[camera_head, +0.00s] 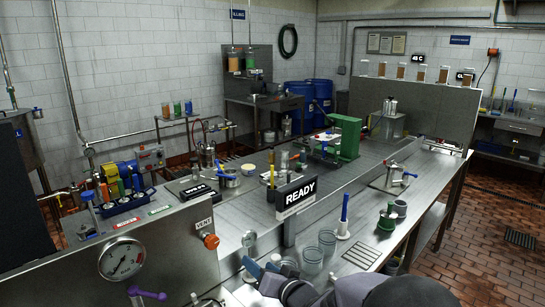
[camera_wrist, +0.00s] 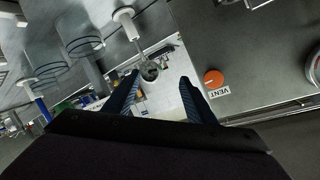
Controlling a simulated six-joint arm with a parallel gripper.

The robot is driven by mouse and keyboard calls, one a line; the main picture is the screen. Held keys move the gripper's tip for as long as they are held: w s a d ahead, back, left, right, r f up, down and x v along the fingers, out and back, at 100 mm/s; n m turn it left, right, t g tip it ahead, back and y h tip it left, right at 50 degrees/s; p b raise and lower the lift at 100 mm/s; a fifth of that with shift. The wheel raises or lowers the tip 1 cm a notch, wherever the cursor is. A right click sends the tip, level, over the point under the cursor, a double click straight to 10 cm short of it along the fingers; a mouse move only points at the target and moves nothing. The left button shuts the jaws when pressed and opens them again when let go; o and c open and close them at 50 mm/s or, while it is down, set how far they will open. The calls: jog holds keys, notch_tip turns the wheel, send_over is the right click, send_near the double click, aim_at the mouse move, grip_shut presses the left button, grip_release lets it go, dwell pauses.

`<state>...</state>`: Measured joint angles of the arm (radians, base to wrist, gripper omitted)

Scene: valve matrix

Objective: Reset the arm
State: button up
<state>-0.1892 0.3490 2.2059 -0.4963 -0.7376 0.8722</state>
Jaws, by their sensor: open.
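My gripper (camera_head: 254,268) is low at the front of the steel bench in the head view, near its front edge. In the wrist view my gripper (camera_wrist: 160,84) shows two blue ridged fingers, spread apart with nothing held between them. A thin rod with a dark round end (camera_wrist: 150,71) shows beyond the fingertips; I cannot tell its distance from them. The orange VENT knob (camera_wrist: 214,83) is just right of the right finger, on a grey panel. The VENT knob also shows in the head view (camera_head: 211,241), left of my gripper.
Clear glasses (camera_head: 327,241) stand close to the right of my gripper. A blue-handled tool on a white base (camera_head: 344,215) stands beyond them. The READY sign (camera_head: 297,195) rises behind. A pressure gauge (camera_head: 122,260) and a purple lever (camera_head: 147,294) are at front left.

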jog(key=s+d+f+g+h, duration=0.25)
jog(key=s+d+f, duration=0.2)
jog(key=d, duration=0.25)
jog(key=s+d+f+g+h, duration=0.25)
jog(key=s+d+h, duration=0.2)
jog(key=d, duration=0.25)
jog(key=s+d+f+g, duration=0.2)
jog(key=s+g, duration=0.1)
jog(key=s, duration=0.8)
jog(key=s+d+f+g, duration=0.1)
jog(key=s+g, duration=0.3)
jog(key=s, duration=0.7)
jog(key=shift+s+d+f+n+g+p, duration=0.25)
jog(key=shift+d+f+n+p, duration=0.2)
jog(key=shift+d, duration=0.25)
jog(key=shift+w, duration=0.1)
